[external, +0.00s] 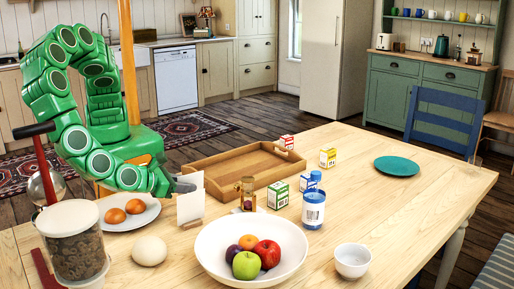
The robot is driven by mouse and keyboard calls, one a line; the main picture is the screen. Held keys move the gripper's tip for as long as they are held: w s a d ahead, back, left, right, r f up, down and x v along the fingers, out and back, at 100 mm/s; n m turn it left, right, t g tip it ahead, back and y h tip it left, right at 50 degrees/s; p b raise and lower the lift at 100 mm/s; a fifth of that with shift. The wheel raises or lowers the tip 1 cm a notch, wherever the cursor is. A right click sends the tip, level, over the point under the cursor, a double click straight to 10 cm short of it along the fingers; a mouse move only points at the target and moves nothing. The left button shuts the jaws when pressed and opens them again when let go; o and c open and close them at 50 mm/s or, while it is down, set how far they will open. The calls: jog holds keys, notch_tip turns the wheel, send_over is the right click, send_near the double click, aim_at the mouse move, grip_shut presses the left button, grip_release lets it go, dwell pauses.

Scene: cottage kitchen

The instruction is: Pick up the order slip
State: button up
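A white paper slip (190,196), likely the order slip, stands upright in a small wooden holder (191,224) on the table in the external view. It is near the table's left part, just right of a plate with eggs. My gripper (187,186) is at the end of the green arm, right by the slip's upper left side. Its fingers are small and partly hidden by the slip, so I cannot tell whether they touch it or how far apart they are.
A wooden tray (222,190) lies behind. A fruit bowl (214,264) and several small boxes stand to the right. The table's right part is mostly clear.

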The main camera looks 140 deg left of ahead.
jog(key=shift+x, duration=0.9)
jog(key=shift+c, duration=0.3)
grip_shut()
jog(key=shift+r, duration=0.1)
jog(key=shift+r, duration=0.55)
notch_tip(320, 180, up, 2)
jog(key=shift+r, duration=0.1)
jog(key=s+d+r, duration=0.2)
jog(key=s+r, duration=0.7)
jog(key=s, duration=0.4)
jog(key=shift+s+r, duration=0.3)
jog(key=shift+s, duration=0.1)
